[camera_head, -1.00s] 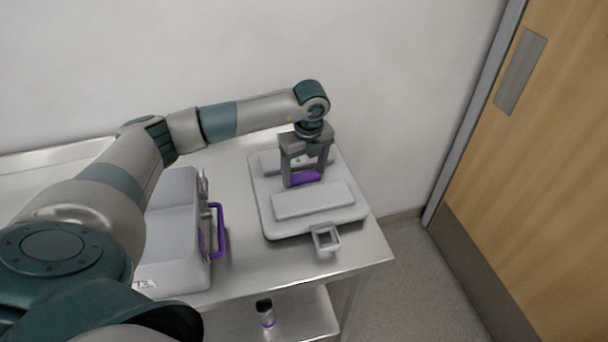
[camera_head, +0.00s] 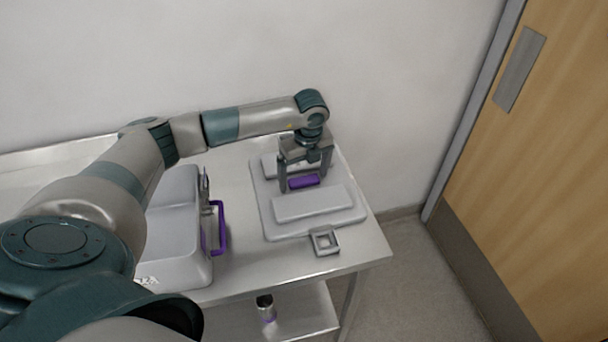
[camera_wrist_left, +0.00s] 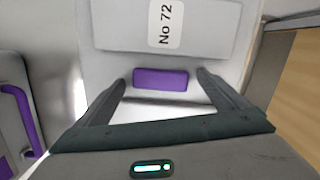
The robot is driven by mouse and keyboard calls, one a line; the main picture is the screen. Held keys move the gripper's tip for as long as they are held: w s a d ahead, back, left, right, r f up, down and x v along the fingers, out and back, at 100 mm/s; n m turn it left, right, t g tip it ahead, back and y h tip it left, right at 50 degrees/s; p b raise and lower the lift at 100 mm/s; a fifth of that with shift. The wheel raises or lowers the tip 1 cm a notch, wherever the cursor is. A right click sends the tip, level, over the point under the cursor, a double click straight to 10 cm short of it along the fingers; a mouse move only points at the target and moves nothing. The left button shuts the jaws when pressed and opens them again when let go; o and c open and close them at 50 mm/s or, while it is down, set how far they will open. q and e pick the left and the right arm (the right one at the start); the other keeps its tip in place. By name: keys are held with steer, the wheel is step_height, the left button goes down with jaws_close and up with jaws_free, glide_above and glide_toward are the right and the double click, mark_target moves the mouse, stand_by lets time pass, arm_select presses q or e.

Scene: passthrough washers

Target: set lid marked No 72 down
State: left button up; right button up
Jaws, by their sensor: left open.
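The lid marked No 72 (camera_head: 313,203) is a flat light-grey plate with a raised panel and a purple grip (camera_head: 304,181). It lies flat on the right part of the steel table. Its label (camera_wrist_left: 166,24) reads "No 72" in the left wrist view, where the purple grip (camera_wrist_left: 160,79) also shows. My left gripper (camera_head: 301,188) is over the lid, with its fingers on either side of the purple grip. In the left wrist view the fingers (camera_wrist_left: 162,84) are open, with a gap at each side of the grip. My right gripper is not in view.
A grey case (camera_head: 176,230) with a purple handle (camera_head: 220,228) stands left of the lid. A small grey square frame (camera_head: 324,241) is at the lid's near edge. A small dark-topped container (camera_head: 265,308) is on the lower shelf (camera_head: 300,315). A wooden door (camera_head: 530,180) is at right.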

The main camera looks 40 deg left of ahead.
mark_target(306, 182)
arm_select(q)
steer(key=shift+r, duration=0.15)
step_height(306, 182, up, 12)
steer(key=d+b, duration=0.1)
steer(key=b, duration=0.3)
steer(key=shift+s+d+b, duration=0.15)
steer(key=shift+s+b, duration=0.15)
